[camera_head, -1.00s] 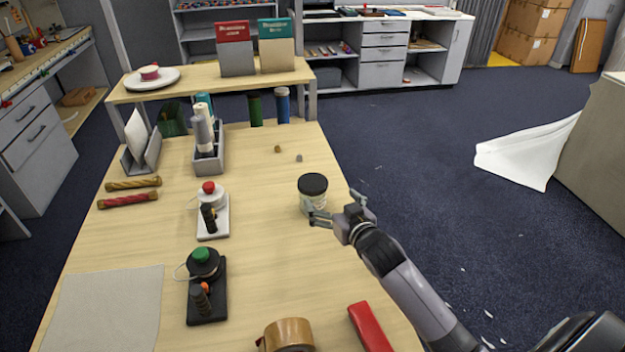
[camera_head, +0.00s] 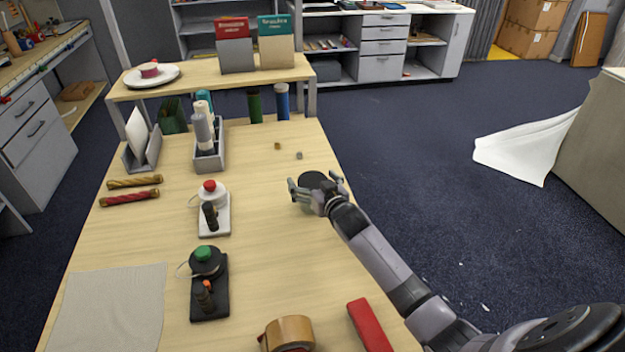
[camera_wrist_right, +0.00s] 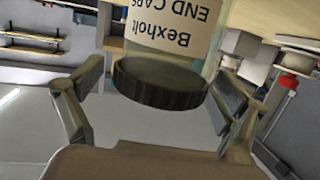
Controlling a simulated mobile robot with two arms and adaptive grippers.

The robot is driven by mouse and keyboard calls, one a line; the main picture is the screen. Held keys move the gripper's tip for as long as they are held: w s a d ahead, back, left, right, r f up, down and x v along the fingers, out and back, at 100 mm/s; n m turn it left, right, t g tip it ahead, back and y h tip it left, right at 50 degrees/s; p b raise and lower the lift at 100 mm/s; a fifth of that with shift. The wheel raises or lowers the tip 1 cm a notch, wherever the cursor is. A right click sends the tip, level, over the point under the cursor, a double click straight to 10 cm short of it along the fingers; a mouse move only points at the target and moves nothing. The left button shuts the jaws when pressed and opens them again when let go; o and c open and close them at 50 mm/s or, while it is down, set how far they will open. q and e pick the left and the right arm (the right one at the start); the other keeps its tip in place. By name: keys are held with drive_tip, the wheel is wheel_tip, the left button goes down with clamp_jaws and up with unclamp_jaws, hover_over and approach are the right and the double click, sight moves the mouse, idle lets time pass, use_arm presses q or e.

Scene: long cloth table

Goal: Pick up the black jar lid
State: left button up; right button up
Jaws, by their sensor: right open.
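The black jar lid (camera_wrist_right: 160,84) sits on a clear jar with a paper label (camera_wrist_right: 170,25) reading "Bexholt END CAPS". In the right wrist view the lid lies between the two open fingers, with a gap on the left side. In the head view the lid (camera_head: 312,178) shows just behind my right gripper (camera_head: 313,190), which is at the top of the jar near the table's right side. The gripper hides most of the jar in the head view. My left gripper is not in view.
The wooden table (camera_head: 270,240) is clear around the jar. Two small pieces (camera_head: 299,155) lie behind it. A red-capped dispenser on a white base (camera_head: 214,212) stands to the left. A tape roll (camera_head: 287,334) and a red bar (camera_head: 370,326) lie at the front.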

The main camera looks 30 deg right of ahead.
drive_tip(key=c, duration=0.9)
drive_tip(key=shift+o, duration=0.2)
drive_tip(key=shift+r, duration=0.15)
